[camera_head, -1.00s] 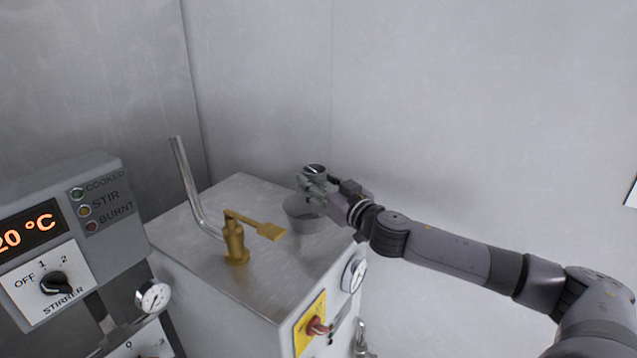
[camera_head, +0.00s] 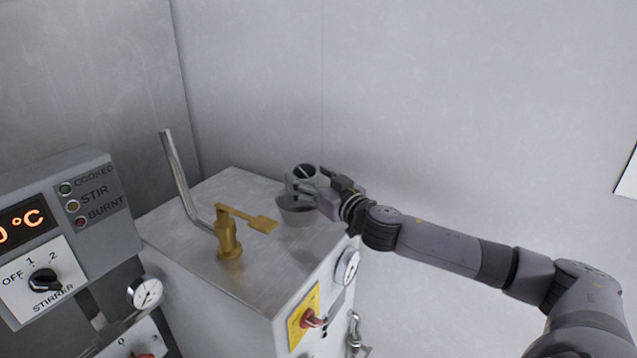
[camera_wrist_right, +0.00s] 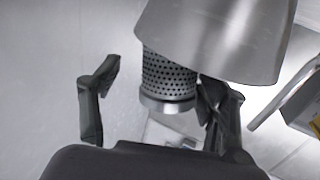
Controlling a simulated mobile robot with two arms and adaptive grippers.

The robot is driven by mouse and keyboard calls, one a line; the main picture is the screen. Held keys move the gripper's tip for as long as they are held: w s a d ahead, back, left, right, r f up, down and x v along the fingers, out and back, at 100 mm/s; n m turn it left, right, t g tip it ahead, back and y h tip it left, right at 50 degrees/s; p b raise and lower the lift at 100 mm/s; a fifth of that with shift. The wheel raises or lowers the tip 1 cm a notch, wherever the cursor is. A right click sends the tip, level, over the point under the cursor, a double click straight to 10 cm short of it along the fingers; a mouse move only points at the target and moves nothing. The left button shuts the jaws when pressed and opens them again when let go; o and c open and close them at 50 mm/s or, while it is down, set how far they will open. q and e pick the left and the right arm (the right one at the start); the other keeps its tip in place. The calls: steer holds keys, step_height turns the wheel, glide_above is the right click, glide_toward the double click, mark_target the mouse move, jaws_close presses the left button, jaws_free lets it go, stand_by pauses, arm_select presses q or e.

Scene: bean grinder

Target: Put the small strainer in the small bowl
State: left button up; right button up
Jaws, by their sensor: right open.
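The small strainer (camera_head: 303,171) is a grey cylinder at the upper rim of the small bowl (camera_head: 296,215), on the machine's top. In the right wrist view, the strainer (camera_wrist_right: 168,78) shows a perforated wall and a plain end band; the grey metal bowl (camera_wrist_right: 215,35) covers its other end. It looks set into the bowl's mouth, but I cannot see whether it rests on the bottom. My right gripper (camera_head: 313,181) is beside the strainer. Its fingers (camera_wrist_right: 158,100) are apart, one on each side, the right one close to the strainer. My left gripper is out of view.
The metal machine top (camera_head: 185,235) carries a brass tap-like fitting (camera_head: 229,240) and a bent steel pipe (camera_head: 180,175) left of the bowl. A control panel (camera_head: 50,235) stands at the left. Plain walls rise behind. A gauge (camera_head: 347,266) is on the machine's side.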

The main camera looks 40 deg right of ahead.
steer(key=shift+r+p, duration=0.4)
steer(key=shift+r, duration=0.2)
steer(key=s+b, duration=0.2)
steer(key=s, duration=0.1)
steer(key=shift+s+d+f+b, duration=0.1)
steer(key=shift+s+f+b, duration=0.2)
steer(key=shift+f, duration=0.1)
steer(key=shift+s+d, duration=0.15)
steer(key=shift+s, duration=0.45)
steer(key=shift+s+a+b, duration=0.25)
steer(key=shift+s+b, duration=0.3)
steer(key=shift+s, duration=0.05)
steer(key=shift+s+a+r, duration=0.1)
steer(key=shift+s+a, duration=0.05)
steer(key=shift+s, duration=0.15)
steer(key=shift+s+p, duration=0.4)
steer(key=p, duration=0.1)
glide_toward(316, 180)
steer(key=shift+r, duration=0.15)
